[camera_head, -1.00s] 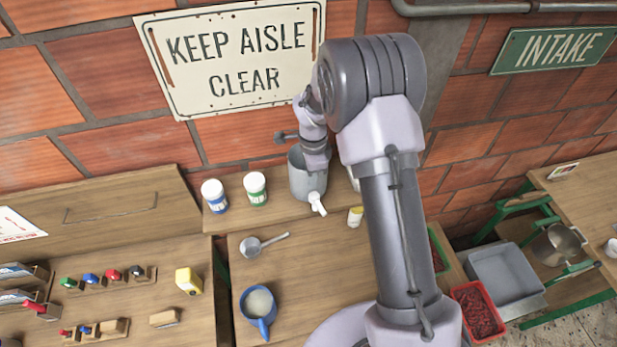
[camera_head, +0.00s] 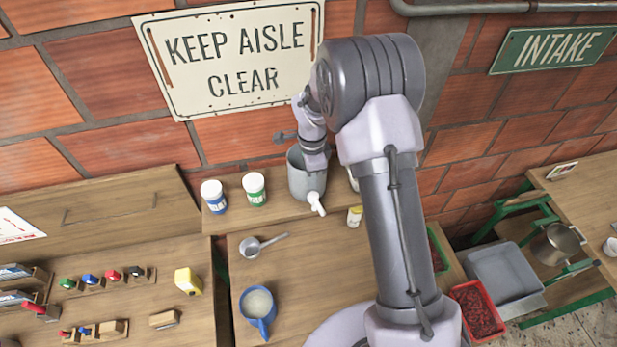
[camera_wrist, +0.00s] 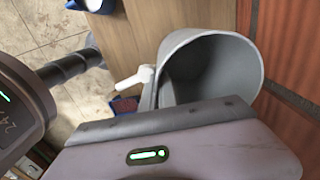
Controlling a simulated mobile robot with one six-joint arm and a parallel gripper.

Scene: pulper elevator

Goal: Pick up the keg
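The keg (camera_head: 301,184) is a grey open-topped cylinder on the back shelf below the wall sign. A white spigot (camera_head: 316,203) sticks out at its front. The wrist view shows the keg (camera_wrist: 214,72) with its open mouth and hollow inside, and the spigot (camera_wrist: 134,80) on its left. My gripper (camera_head: 317,161) is at the keg's rim, on the right side in the head view. In the wrist view the gripper's grey body fills the bottom and overlaps the keg's near edge. The fingertips are hidden, so I cannot tell whether they grip the wall.
White-lidded blue (camera_head: 214,196) and green (camera_head: 255,189) jars stand left of the keg. A small yellow-labelled container (camera_head: 354,216) stands to its right. The brick wall (camera_head: 235,135) is close behind.

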